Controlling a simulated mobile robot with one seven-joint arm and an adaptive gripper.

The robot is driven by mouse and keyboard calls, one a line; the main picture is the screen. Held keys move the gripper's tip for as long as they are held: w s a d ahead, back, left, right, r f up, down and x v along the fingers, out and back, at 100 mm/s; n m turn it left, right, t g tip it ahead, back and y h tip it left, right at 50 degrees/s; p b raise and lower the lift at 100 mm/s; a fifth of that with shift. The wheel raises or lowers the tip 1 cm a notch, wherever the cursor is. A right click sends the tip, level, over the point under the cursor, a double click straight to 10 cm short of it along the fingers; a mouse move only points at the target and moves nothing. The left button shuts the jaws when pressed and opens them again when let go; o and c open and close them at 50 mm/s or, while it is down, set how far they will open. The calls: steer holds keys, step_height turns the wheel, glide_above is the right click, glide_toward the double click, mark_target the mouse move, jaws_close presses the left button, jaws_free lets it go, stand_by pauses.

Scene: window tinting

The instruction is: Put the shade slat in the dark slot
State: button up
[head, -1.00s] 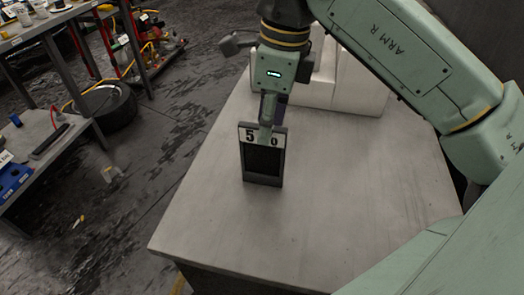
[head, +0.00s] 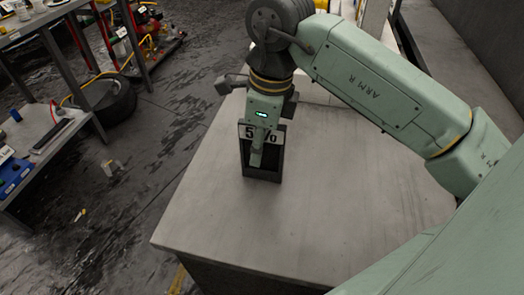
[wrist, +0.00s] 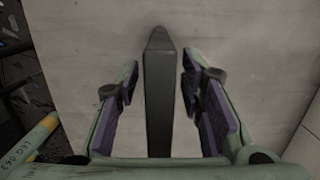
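An upright dark framed panel with a white "5 %" label (head: 272,166) stands on the grey table; it looks like the shade slat. In the wrist view its top edge is a long dark bar (wrist: 158,95) between my fingers. My gripper (head: 257,158) points down over it in the head view, one finger in front of the label and pane. In the wrist view my gripper (wrist: 160,85) is open, with a gap on each side of the bar. I cannot make out the dark slot in either view.
The grey tabletop (head: 330,210) is clear in front and to the right of the panel. A white block (head: 318,90) stands behind my gripper, mostly hidden by my arm. A workbench (head: 40,150) and a tyre (head: 108,105) are off to the left.

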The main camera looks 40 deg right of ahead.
steer(key=shift+f+b, duration=0.25)
steer(key=shift+b, duration=0.25)
steer(key=shift+c, duration=0.5)
jaws_close()
stand_by(0.4)
